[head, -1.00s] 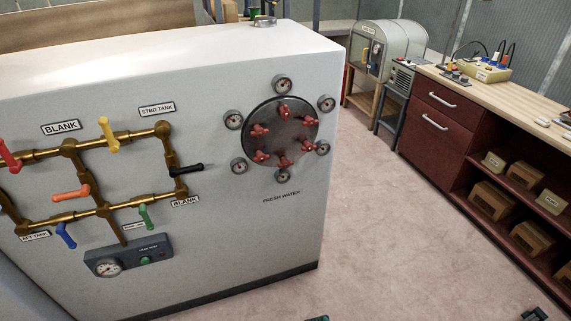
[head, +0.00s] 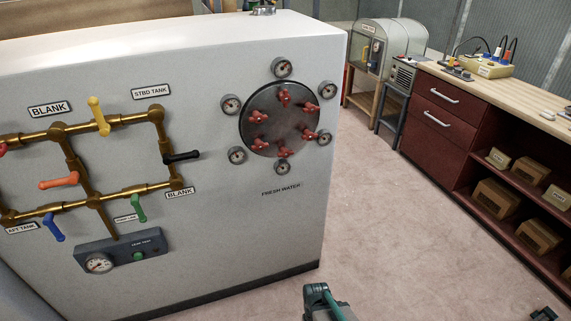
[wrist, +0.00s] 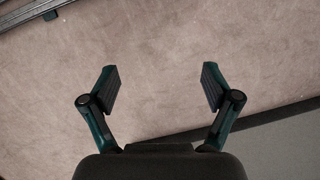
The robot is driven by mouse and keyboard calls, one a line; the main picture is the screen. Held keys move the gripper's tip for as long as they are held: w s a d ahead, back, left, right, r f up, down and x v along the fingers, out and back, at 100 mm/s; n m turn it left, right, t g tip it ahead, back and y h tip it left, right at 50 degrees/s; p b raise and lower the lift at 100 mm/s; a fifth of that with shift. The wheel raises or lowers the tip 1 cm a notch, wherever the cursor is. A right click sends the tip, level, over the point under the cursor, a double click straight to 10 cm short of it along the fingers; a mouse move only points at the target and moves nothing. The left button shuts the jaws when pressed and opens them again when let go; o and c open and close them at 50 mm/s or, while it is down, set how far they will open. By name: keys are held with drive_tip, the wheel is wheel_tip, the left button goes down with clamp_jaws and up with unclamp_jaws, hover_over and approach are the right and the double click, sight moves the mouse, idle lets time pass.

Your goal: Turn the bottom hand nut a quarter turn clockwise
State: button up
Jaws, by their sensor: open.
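The round dark hatch plate (head: 262,128) labelled FRESH WATER is on the white tank face in the head view. Several red hand nuts sit around it. The bottom hand nut (head: 284,152) is at the plate's lower edge, just above a small gauge. My gripper shows in the wrist view (wrist: 160,88) with two green and black fingers spread wide and nothing between them, over bare floor. In the head view only a green and grey part of my arm shows at the bottom edge, low and right of the plate, well apart from the nut.
Small round gauges (head: 283,67) ring the plate. Brass pipes with coloured valve handles (head: 99,117) and a leak test box (head: 118,251) are left on the tank. The floor (head: 375,230) right of the tank is clear up to the red cabinet (head: 437,130).

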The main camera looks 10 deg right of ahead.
drive_tip(key=w+a+r+t+y+b, duration=0.1)
drive_tip(key=w+r+t+b, duration=0.15)
drive_tip(key=w, duration=0.65)
drive_tip(key=w+r+t+y+b, duration=0.1)
drive_tip(key=w+r+t+b, duration=0.2)
drive_tip(key=w, duration=0.5)
drive_tip(key=n+t+b, duration=0.2)
drive_tip(key=t+b, duration=0.8)
drive_tip(key=t, duration=0.6)
approach(286, 155)
drive_tip(key=w, duration=0.3)
drive_tip(key=w+a, duration=0.1)
drive_tip(key=w, duration=0.3)
drive_tip(key=w+p, duration=0.1)
drive_tip(key=w, duration=0.3)
drive_tip(key=shift+a+r, duration=0.1)
drive_tip(key=shift+a, duration=0.15)
